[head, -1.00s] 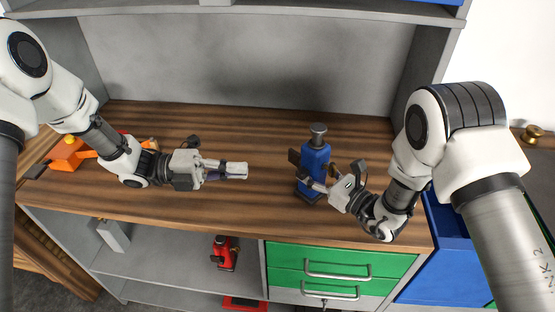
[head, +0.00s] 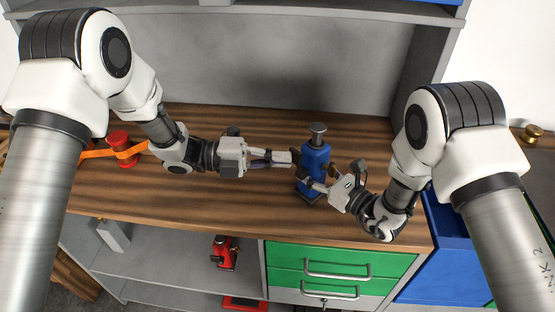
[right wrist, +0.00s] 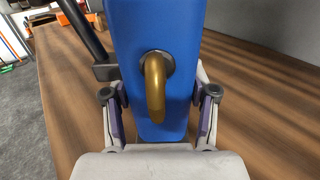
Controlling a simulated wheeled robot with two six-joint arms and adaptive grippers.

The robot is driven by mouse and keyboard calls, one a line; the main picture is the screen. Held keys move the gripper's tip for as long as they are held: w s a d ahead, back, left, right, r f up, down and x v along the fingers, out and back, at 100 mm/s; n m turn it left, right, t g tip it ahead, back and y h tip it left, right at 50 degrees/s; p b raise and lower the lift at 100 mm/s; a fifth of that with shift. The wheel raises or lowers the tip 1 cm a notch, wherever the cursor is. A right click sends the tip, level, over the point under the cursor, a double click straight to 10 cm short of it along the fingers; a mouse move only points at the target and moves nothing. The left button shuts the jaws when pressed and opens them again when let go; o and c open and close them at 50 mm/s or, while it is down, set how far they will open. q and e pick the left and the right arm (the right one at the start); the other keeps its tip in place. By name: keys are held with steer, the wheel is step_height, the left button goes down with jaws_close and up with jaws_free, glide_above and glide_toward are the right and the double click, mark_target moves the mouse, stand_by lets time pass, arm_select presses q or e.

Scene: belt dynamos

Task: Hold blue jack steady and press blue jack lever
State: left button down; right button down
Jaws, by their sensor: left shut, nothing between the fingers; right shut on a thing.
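The blue jack (head: 315,163) stands upright on the wooden workbench, with a grey screw top. It fills the middle of the right wrist view (right wrist: 158,30), where a brass hook-shaped part sticks out of its face. My right gripper (head: 317,184) is shut on the jack's lower body, one finger on each side in the right wrist view (right wrist: 160,115). My left gripper (head: 292,158) is shut and empty, its fingertips at the jack's left side by the dark lever part. The lever is mostly hidden there, and I cannot tell whether the fingertips touch it.
A red spool-like part (head: 121,146) with an orange strap lies at the bench's left. A red jack (head: 223,252) stands on the shelf below, beside green drawers (head: 340,262). A blue bin (head: 450,235) is at the right. The bench behind the jack is clear.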

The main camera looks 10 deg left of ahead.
arm_select(q)
steer(key=shift+w+d+r+n+y, duration=0.3)
steer(key=shift+w+d+r+y, duration=0.1)
steer(key=shift+w+d+r, duration=0.4)
steer(key=shift+a+f, duration=0.15)
steer(key=shift+f, duration=0.05)
steer(key=shift+s+a+r, duration=0.1)
steer(key=shift+s+a, duration=0.15)
steer(key=shift+s, duration=0.05)
steer(key=s+a+r, duration=0.3)
steer(key=a, duration=0.8)
steer(key=shift+a, duration=0.35)
steer(key=shift+s, duration=0.1)
